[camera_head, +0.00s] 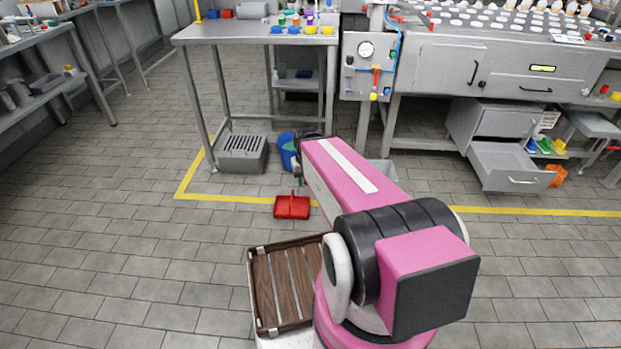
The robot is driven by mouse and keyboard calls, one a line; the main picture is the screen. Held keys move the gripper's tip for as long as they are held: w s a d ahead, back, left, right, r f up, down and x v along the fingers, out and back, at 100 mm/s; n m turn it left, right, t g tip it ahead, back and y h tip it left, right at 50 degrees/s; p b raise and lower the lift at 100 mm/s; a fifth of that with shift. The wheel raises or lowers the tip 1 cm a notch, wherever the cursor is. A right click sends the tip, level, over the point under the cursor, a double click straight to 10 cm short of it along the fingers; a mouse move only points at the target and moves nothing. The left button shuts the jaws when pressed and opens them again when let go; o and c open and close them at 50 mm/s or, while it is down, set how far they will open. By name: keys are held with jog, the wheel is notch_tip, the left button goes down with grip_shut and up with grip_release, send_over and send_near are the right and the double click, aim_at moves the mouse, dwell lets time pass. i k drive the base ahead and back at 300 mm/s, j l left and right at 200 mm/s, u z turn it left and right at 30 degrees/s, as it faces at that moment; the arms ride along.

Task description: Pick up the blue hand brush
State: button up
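No thing shows clearly enough to be told as the blue hand brush. A small blue item (531,146) lies in the open lower drawer (510,166) at the right, beside a green one and a yellow one; its kind is too small to tell. My pink arm reaches forward over the floor. My gripper (299,155) is a dark shape at its far end, by the blue bucket (287,146), far left of the drawer. The arm hides most of it, and its fingers cannot be made out.
A red dustpan (292,206) lies on the floor below the gripper. A grey slotted crate (242,153) stands left of the bucket. A wooden slatted tray (283,284) is beside my arm's base. A steel table (225,33) stands behind. The tiled floor at left is clear.

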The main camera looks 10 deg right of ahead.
aim_at(530, 146)
jog(key=z, duration=2.1)
jog(key=i+l, duration=0.35)
jog(key=i+l+u, duration=0.1)
jog(key=i+l, duration=0.6)
jog(key=l, duration=0.15)
jog(key=i+l+u, duration=0.1)
jog(key=i+l, duration=0.55)
jog(key=l, duration=0.2)
jog(key=i+l+u, duration=0.1)
jog(key=i+l, duration=0.2)
jog(key=l, duration=0.15)
jog(key=i+l, duration=0.3)
jog(key=l, duration=0.15)
jog(key=i+l+u, duration=0.1)
jog(key=i+l, duration=0.2)
jog(key=l, duration=0.15)
jog(key=i+l, duration=0.2)
jog(key=i, duration=0.15)
jog(key=i+l, duration=0.15)
jog(key=i, duration=0.2)
jog(key=i+u, duration=0.05)
